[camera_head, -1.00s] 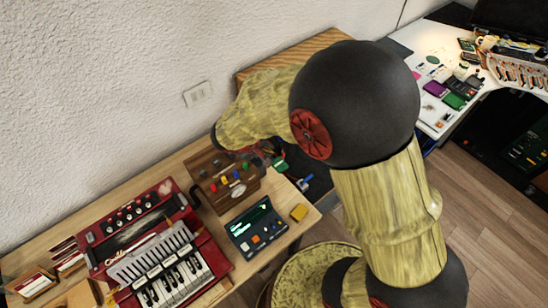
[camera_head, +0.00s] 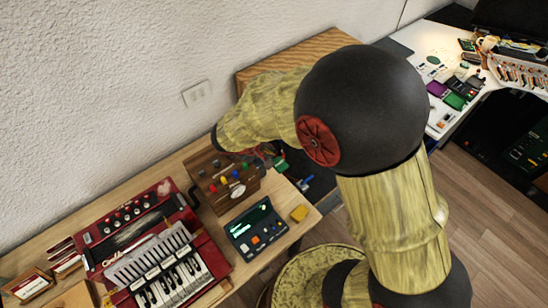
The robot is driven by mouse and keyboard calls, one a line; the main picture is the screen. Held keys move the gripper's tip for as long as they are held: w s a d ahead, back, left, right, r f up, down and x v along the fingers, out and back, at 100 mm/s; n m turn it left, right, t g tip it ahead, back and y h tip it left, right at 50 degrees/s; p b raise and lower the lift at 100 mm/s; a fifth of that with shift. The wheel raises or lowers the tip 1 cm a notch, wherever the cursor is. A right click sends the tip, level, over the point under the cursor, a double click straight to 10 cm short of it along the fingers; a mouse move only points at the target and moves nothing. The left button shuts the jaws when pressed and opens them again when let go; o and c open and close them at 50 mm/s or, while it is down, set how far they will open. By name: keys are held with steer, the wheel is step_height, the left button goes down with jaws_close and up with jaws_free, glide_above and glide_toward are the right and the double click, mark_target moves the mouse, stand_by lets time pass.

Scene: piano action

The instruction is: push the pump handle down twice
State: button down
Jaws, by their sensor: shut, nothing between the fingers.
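I cannot pick out the pump handle with certainty. A dark bar (camera_head: 194,197) stands between the red keyboard instrument (camera_head: 205,258) and a brown wooden box (camera_head: 231,196) with coloured knobs; I cannot tell whether it is the pump handle. My arm bends over the right back part of the table and its lower end drops behind the wooden box. My gripper is not visible; my own arm links hide that area, so its distance to the handle cannot be seen.
Small cards in holders (camera_head: 33,283) stand at the left. A white desk (camera_head: 447,62) with electronics is at the far right.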

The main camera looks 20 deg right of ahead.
steer(key=shift+s+d+f+b, duration=0.15)
steer(key=shift+s+f+b, duration=0.25)
steer(key=shift+f+b, duration=0.6)
steer(key=shift+s+d+f+b, duration=0.1)
steer(key=shift+s+f+b, duration=0.3)
steer(key=shift+f+b, duration=0.6)
steer(key=shift+s+d+f+b, duration=0.15)
steer(key=shift+s+f+b, duration=0.25)
steer(key=shift+f+b, duration=0.55)
stand_by(3.0)
steer(key=shift+r, duration=0.25)
steer(key=shift+w+a+r+p, duration=0.15)
steer(key=shift+w+r+p, duration=0.35)
steer(key=shift+r, duration=0.55)
steer(key=shift+w+a+r+p, duration=0.15)
steer(key=shift+w+r+p, duration=0.35)
steer(key=shift+r, duration=0.5)
steer(key=shift+w+a+r+p, duration=0.15)
steer(key=shift+w+r+p, duration=0.35)
steer(key=shift+r, duration=0.55)
steer(key=shift+s, duration=0.1)
